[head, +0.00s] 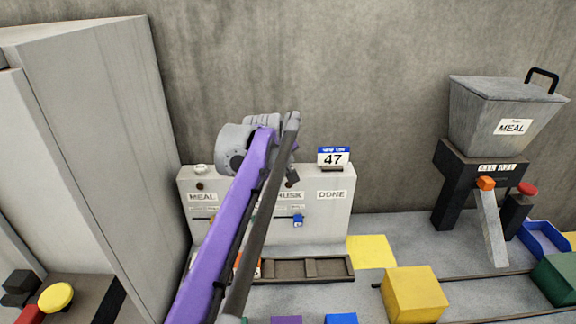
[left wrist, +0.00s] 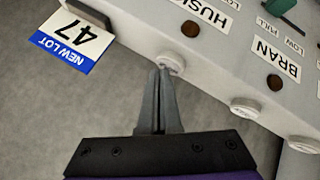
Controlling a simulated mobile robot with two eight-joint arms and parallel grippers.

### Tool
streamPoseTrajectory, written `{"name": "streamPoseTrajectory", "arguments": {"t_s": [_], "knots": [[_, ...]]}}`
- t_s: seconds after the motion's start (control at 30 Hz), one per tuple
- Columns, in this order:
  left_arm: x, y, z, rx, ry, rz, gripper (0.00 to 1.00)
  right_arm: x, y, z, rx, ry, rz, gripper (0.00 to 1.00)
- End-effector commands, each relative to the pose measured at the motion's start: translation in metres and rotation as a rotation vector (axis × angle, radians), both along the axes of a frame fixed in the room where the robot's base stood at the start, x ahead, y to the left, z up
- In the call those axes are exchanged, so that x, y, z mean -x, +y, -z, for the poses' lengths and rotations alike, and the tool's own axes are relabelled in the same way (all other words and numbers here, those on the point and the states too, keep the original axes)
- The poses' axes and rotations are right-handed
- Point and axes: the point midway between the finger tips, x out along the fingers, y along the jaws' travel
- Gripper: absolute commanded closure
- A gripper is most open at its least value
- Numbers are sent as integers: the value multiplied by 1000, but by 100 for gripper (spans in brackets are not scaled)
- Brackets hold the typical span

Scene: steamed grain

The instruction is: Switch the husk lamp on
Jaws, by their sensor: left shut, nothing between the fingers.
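The grey panel (head: 320,225) stands against the wall with MEAL, HUSK and DONE labels; my left arm covers part of it. In the left wrist view the HUSK label (left wrist: 205,12) has a dark, unlit-looking round lamp (left wrist: 190,28) beside it. A white round button (left wrist: 172,63) sits on the panel's top in line with that lamp. My left gripper (left wrist: 161,74) is shut and empty, its fingertips at this button's edge; I cannot tell whether they touch it. In the head view the arm mostly hides the fingers. My right gripper is not in view.
A NEW LOT 47 card (head: 333,157) stands on the panel's top near the gripper. More white buttons (left wrist: 245,107) line the top beside the BRAN label (left wrist: 275,52). A grey MEAL hopper (head: 505,115) and a yellow block (head: 412,293) are to the right.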

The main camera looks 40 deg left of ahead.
Motion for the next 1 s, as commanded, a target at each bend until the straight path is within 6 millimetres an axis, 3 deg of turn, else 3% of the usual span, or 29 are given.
{"name": "streamPoseTrajectory", "arguments": {"t_s": [0.43, 1.0], "knots": [[0, 0, 7, 1, 1, 1, 100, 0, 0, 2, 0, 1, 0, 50], [-1, -1, -2, 1, 0, 1, 100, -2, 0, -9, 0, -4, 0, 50]]}}
